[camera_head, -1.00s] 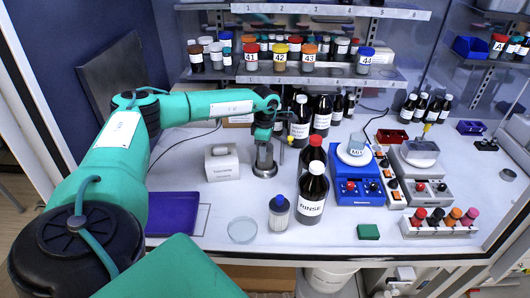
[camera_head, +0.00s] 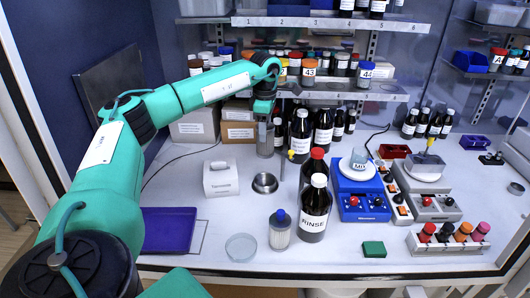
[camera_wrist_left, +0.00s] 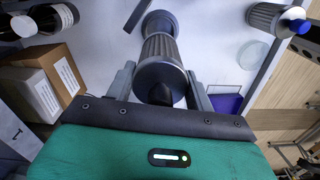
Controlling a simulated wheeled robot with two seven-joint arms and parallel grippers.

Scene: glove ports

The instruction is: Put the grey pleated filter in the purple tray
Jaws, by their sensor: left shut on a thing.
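The grey pleated filter (camera_head: 265,141) hangs upright under my left gripper (camera_head: 264,112), above and behind the steel cup (camera_head: 265,183) on the bench. In the left wrist view the filter (camera_wrist_left: 160,48) has pleated sides, a grey end cap and a dark knob. The fingers of my left gripper (camera_wrist_left: 163,92) are closed around its near end. The purple tray (camera_head: 168,230) lies flat at the front left of the bench; a corner of the tray (camera_wrist_left: 225,103) shows in the left wrist view. The tray looks empty. My right gripper is out of view.
A white box (camera_head: 220,180) stands between cup and tray. A blue-capped pleated cylinder (camera_head: 280,230), a glass dish (camera_head: 241,247) and the RINSE bottle (camera_head: 315,210) stand at the front. Cartons (camera_head: 238,122) and a loaded shelf (camera_head: 330,93) are behind the filter.

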